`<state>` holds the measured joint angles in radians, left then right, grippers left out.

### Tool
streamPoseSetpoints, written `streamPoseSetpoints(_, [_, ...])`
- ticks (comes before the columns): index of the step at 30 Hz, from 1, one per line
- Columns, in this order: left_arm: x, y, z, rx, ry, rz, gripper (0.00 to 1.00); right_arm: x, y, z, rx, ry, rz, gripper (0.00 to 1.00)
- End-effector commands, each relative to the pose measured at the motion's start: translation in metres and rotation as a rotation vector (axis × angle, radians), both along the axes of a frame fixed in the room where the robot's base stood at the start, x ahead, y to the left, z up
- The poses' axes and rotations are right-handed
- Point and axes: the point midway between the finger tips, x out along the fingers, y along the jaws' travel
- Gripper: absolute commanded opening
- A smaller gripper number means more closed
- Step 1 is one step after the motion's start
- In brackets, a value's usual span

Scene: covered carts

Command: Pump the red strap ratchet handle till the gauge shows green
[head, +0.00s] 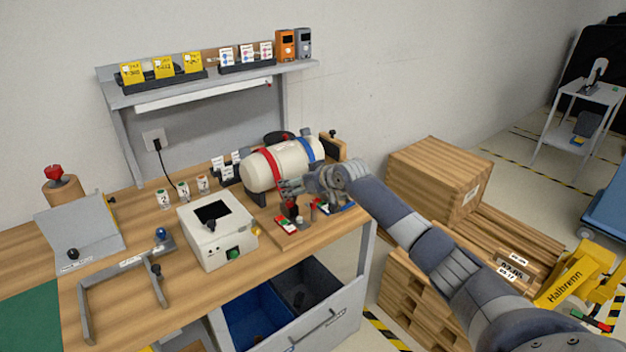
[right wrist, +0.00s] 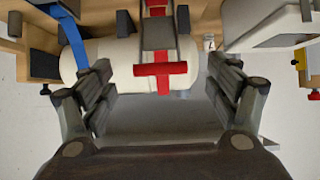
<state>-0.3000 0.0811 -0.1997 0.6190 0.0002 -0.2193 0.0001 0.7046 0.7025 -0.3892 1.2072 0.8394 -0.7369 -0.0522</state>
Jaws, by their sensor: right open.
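A cream cylindrical tank (head: 259,174) lies on the wooden bench with a red strap (head: 271,168) and a blue strap (head: 315,149) around it. My right gripper (head: 290,188) is at the tank's front, near the red strap's ratchet (head: 290,208). In the right wrist view, the red T-shaped ratchet handle (right wrist: 160,70) lies beyond and between the spread fingers of my right gripper (right wrist: 160,90), which is open and empty. My left gripper is not in view.
A white box with a dark screen (head: 222,240) stands left of the ratchet. Small canisters (head: 183,190) stand behind it. A grey shelf (head: 215,84) is above the tank. Wooden crates (head: 440,180) stand right.

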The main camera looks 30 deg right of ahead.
Motion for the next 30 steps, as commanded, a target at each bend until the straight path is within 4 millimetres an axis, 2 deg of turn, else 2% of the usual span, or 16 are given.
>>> streamPoseSetpoints(18, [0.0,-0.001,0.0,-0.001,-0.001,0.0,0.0,-0.078,-0.007,0.049,-0.004,-0.003,0.0,0.82])
streamPoseSetpoints(24, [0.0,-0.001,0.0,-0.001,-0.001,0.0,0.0,-0.088,-0.007,0.057,-0.002,-0.004,0.0,0.82])
streamPoseSetpoints(30, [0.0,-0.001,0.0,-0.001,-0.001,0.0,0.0,-0.089,-0.007,0.058,-0.002,-0.004,0.0,0.82])
